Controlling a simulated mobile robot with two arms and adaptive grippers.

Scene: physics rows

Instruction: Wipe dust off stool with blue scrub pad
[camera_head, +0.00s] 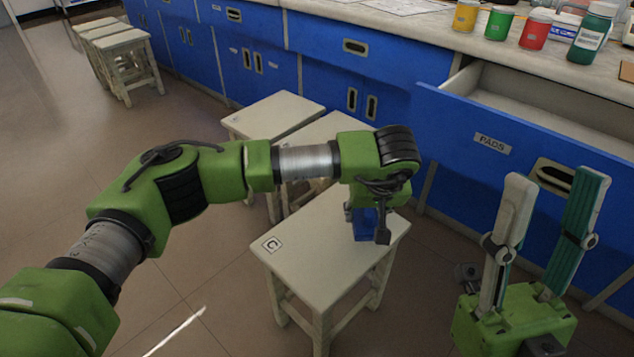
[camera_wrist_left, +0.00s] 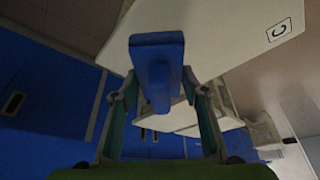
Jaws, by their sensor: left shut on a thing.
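The stool marked C (camera_head: 308,240) stands in the middle of the head view; its pale square top also shows in the wrist view (camera_wrist_left: 225,35). My left gripper (camera_head: 368,208) points down over the right part of this top. It is shut on the handle of the blue scrub pad (camera_head: 365,232). The pad (camera_wrist_left: 156,50) sits between the fingers in the wrist view, at or just above the seat; I cannot tell whether it touches. I cannot make out dust on the top. My right gripper (camera_head: 548,210) points up at the lower right, its fingers apart and empty.
Two more pale stools (camera_head: 272,115) stand behind stool C, close to it. An open drawer labelled PADS (camera_head: 490,143) juts out at the right. Coloured jars (camera_head: 533,28) stand on the counter. Other stools (camera_head: 120,40) are far left. Floor at left is clear.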

